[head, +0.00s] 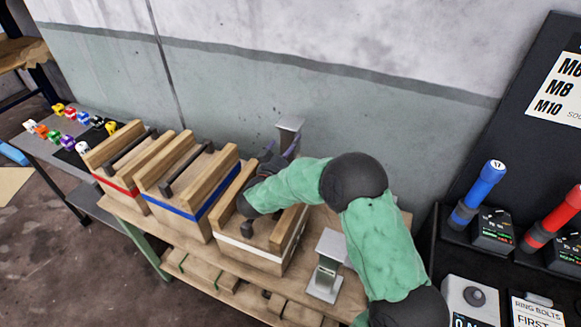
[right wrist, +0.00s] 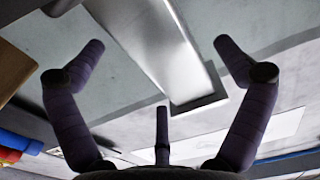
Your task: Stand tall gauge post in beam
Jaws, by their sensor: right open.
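A grey metal post (head: 290,127) with a flat square top stands at the back of the wooden table, near the wall. A second metal post (head: 328,268) with a square top and base plate stands at the front right. I cannot tell which is the tall gauge post, and I make out no beam. My right gripper (head: 284,150) is by the back post, partly hidden by its own wrist. In the right wrist view, its purple fingers (right wrist: 160,48) are open, with a metal post (right wrist: 165,50) showing between them; contact is not clear. My left gripper is out of view.
Three wooden boxes with handles stand in a row: red-banded (head: 118,186), blue-banded (head: 190,214) and white-banded (head: 250,251). My right forearm passes over the white-banded one. The wall (head: 240,80) is close behind. A dark bench (head: 440,245) with blue and red tools stands right.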

